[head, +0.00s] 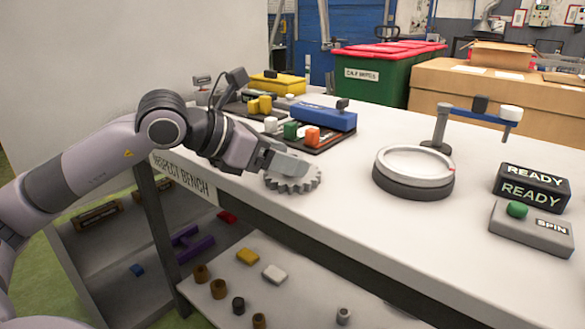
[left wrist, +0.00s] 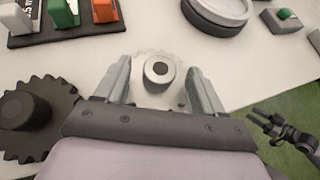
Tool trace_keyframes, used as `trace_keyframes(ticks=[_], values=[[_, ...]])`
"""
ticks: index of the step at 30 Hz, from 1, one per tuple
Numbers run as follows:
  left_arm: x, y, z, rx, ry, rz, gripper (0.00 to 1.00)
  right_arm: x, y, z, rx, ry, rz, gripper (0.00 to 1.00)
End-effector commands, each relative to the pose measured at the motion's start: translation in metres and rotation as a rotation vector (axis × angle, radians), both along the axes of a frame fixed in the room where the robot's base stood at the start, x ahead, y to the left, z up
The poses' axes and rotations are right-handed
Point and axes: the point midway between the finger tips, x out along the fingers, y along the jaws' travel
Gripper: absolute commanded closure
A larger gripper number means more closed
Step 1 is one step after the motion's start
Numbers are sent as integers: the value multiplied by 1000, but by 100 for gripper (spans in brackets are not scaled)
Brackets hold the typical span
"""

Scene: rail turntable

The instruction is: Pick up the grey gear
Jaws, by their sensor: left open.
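The grey gear (head: 293,176) lies flat on the white bench near its front edge. In the left wrist view the pale grey gear (left wrist: 158,72) shows its round hub with a dark centre hole. My left gripper (head: 280,163) is above it, pointing down the bench. In the left wrist view its two fingers (left wrist: 163,88) are apart, one on each side of the hub, with nothing clamped. Whether they touch the gear I cannot tell. My right gripper (left wrist: 258,116) shows small and dark at the right of the left wrist view, over the green floor.
A darker toothed gear (left wrist: 30,115) lies close to the left finger. A round turntable (head: 414,172) stands to the right, with a SPIN button box (head: 531,230) and READY sign (head: 531,188) beyond. A tray with coloured blocks (head: 312,137) lies behind. The bench between gear and turntable is clear.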

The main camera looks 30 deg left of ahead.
Motion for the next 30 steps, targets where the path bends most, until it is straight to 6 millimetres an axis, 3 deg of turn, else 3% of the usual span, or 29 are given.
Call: trace_keyframes(ticks=[6,12,23,30], values=[[0,0,0,0,0,0,35,-1,0,-2,0,2,0,57],[0,0,0,0,0,0,100,-1,0,-2,0,4,0,57],[0,0,4,-2,-6,0,100,-2,0,-1,0,7,1,57],[1,0,25,-3,-10,0,100,-3,-1,3,2,14,-5,57]])
